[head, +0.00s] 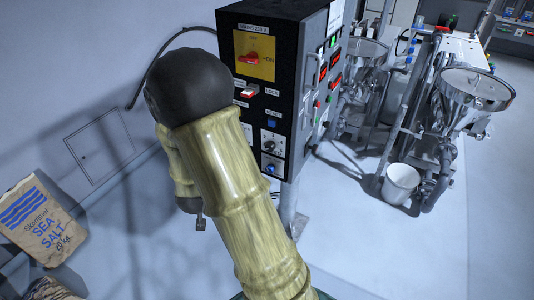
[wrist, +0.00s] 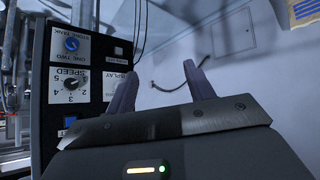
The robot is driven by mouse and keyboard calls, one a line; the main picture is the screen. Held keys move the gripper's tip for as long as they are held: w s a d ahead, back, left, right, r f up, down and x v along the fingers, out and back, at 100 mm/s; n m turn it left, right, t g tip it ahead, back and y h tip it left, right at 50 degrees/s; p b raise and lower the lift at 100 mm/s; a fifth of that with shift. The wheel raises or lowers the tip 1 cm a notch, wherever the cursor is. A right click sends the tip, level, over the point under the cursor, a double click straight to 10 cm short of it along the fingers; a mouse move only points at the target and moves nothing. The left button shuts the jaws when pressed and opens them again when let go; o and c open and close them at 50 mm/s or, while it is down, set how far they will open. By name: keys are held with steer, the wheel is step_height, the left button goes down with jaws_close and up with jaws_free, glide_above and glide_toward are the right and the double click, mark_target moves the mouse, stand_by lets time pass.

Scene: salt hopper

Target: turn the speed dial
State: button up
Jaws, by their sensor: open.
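The speed dial (wrist: 72,84) is a small dark knob on a white plate with numbers and the word SPEED, upside down in the wrist view. It sits on the side of a black control box and also shows in the head view (head: 269,146), just right of my arm. My gripper (wrist: 160,68) is open, with two purple-grey fingers apart and nothing between them. In the wrist view the dial lies left of both fingers, not touching them. In the head view my arm hides the gripper.
The black control box (head: 284,60) carries a yellow-plated main switch (head: 254,56), a red lock switch (head: 249,91) and a blue knob (wrist: 72,44) near the dial. A salt sack (head: 42,220) stands at left. Steel hoppers (head: 470,95) and a white bucket (head: 400,183) stand right.

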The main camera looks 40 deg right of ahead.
mark_target(268, 149)
steer(key=s+d+f+h+b, duration=0.1)
steer(key=d+f+h, duration=0.1)
steer(key=d+h, duration=0.4)
steer(key=s+d+f+g+h+b, duration=0.1)
steer(key=s+d+h, duration=0.1)
steer(key=d+h, duration=0.4)
steer(key=shift+s+f+m, duration=0.25)
steer(key=shift+f+m, duration=0.1)
steer(key=shift+m, duration=0.05)
steer(key=shift+a, duration=0.1)
steer(key=p+x, duration=0.2)
steer(key=x, duration=0.6)
steer(key=p+x, duration=0.3)
steer(key=x, duration=0.6)
steer(key=shift+d+r+p, duration=0.2)
steer(key=shift+p, duration=0.15)
steer(key=c, duration=1)
